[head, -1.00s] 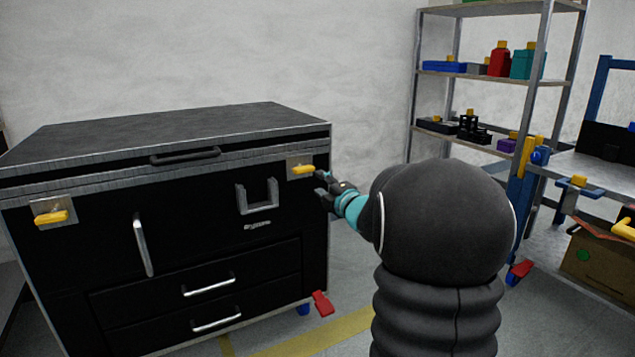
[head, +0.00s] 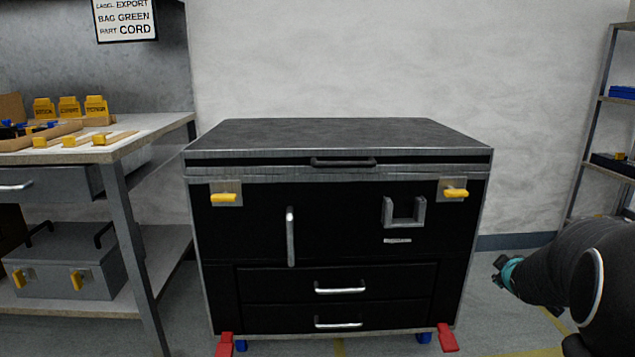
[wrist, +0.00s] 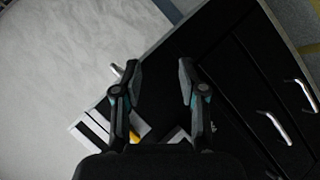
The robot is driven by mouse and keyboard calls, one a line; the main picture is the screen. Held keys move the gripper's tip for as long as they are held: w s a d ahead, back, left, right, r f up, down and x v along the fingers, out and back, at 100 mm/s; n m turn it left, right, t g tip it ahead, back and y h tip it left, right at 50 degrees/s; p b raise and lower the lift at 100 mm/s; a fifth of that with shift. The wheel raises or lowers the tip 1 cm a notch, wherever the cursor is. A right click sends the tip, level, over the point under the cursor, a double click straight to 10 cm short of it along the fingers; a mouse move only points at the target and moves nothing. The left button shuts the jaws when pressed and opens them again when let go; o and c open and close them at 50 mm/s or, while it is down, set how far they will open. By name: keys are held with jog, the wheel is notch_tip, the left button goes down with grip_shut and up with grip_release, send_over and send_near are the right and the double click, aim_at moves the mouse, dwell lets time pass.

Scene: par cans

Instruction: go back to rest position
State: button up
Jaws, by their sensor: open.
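My gripper (head: 503,272) shows at the right of the head view, past the right side of the black case and apart from it. In the wrist view my gripper (wrist: 160,85) has its two fingers spread with nothing between them. The black case (head: 335,228) stands in the middle of the head view with its lid down. It has a yellow latch (head: 223,198) at the left and another yellow latch (head: 455,193) at the right. The wrist view shows the case front tilted, with silver drawer handles (wrist: 277,127) at the right.
A workbench (head: 150,125) with yellow-topped items stands at the left, with a grey box (head: 70,268) on its lower shelf. A metal shelf rack (head: 592,115) is at the far right. Red caster pedals (head: 447,338) stick out at the case's foot. Floor between case and rack is clear.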

jog(key=s+a+r+m+g+y+p, duration=0.15)
jog(key=s+a+m+g, duration=0.25)
jog(key=s+a, duration=0.55)
jog(key=s+a+r+m+g+y+p, duration=0.1)
jog(key=s+a+m+g+p, duration=0.35)
jog(key=s, duration=0.75)
jog(key=s+a+r+t+y+p, duration=0.1)
jog(key=s+a+r+p, duration=0.1)
jog(key=s+a+r, duration=0.2)
jog(key=s+a+r+n+t+y+p, duration=0.1)
jog(key=s+a+r, duration=0.4)
jog(key=a, duration=0.6)
jog(key=shift+s+r+t+p, duration=0.2)
jog(key=shift+r+t+p, duration=0.35)
jog(key=shift+p, duration=0.05)
jog(key=shift+n, duration=0.25)
